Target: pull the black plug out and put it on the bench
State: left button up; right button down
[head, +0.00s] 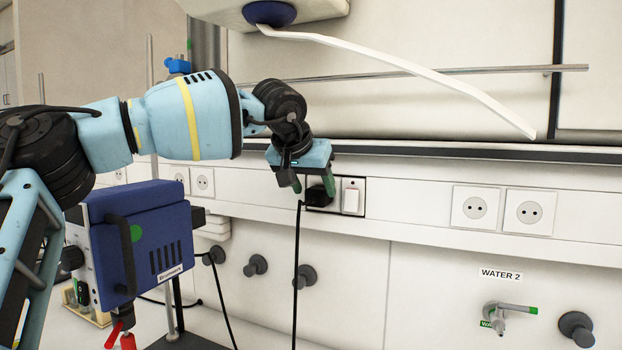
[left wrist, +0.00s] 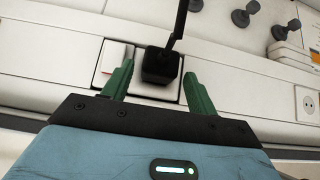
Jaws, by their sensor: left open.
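The black plug (head: 318,193) sits in a wall socket panel, beside a white rocker switch (head: 352,199). Its black cord (head: 297,250) hangs straight down. My left gripper (head: 307,186) is at the socket panel, with its green fingers pointing at the wall. In the left wrist view the black plug (left wrist: 160,66) lies between and just beyond the two open green fingers (left wrist: 157,88). The plug looks closer to the right finger, and I cannot tell whether either finger touches it. My right gripper is not in view.
Free white sockets (head: 475,208) are on the wall to the right. A blue instrument (head: 150,240) stands at the left below my arm. Dark knobs (head: 305,276) and a water tap (head: 500,312) stick out below the ledge. A white curved strip (head: 420,70) hangs above.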

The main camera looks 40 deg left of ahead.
aim_at(314, 189)
pick_arm(q)
jog(key=b+x, duration=0.1)
jog(key=x, duration=0.3)
jog(key=shift+d, duration=0.1)
jog(key=shift+w+f+b, duration=0.15)
jog(key=shift+b, duration=0.15)
jog(key=shift+c, duration=1)
jog(key=c, duration=0.7)
jog(key=shift+c, duration=0.7)
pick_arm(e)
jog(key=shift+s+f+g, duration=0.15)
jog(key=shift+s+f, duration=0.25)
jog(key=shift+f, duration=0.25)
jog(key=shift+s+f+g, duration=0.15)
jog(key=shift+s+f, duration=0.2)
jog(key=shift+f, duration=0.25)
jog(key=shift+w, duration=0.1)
